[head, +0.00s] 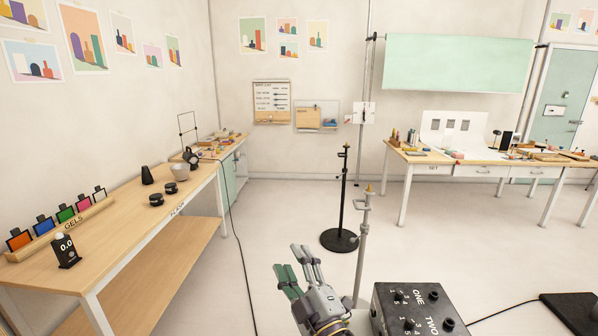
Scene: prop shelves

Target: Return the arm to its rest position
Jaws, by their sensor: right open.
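My right gripper (300,268) shows at the bottom centre of the head view, pointing up and away from me. Its fingers are apart and nothing is between them. It is over the open floor, left of a grey metal stand (363,235) and clear of the tables. My left gripper is out of view.
A black box with knobs (420,309) is close at the lower right. A black stand (341,205) with a round base is ahead. A wooden table (135,225) with gels and props runs along the left. A cluttered desk (470,160) stands at the back right.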

